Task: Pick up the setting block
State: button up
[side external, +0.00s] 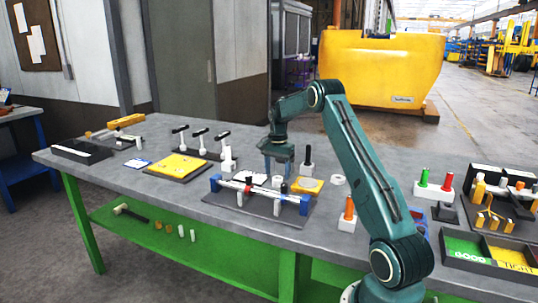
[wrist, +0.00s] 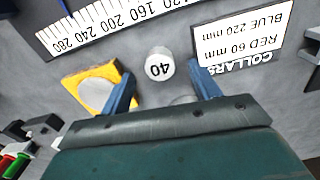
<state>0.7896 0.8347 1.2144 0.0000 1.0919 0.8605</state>
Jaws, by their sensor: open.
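A white cylindrical block marked 40 (wrist: 160,68) stands on the grey bench; no label says setting block, but this piece lies just ahead of and between my fingertips in the wrist view. In the side view a small white piece (side external: 277,182), probably the same one, shows below my gripper (side external: 279,170). My gripper (wrist: 163,86) is open and empty, pointing down, with its blue fingers apart. A yellow block with a grey disc (wrist: 95,92) lies beside one finger. Another round piece (wrist: 183,100) is mostly hidden by my gripper.
A white card (wrist: 240,38) reads "COLLARS RED 60 mm BLUE 220 mm". A scale (wrist: 100,22) runs nearby. A rail fixture (side external: 262,193) with blue supports stands in front of my gripper. A black-handled piece (side external: 307,158) stands close behind it.

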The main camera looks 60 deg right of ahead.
aim_at(277, 178)
jog(key=shift+f, duration=1.7)
jog(key=shift+r, duration=0.1)
jog(key=c, duration=1)
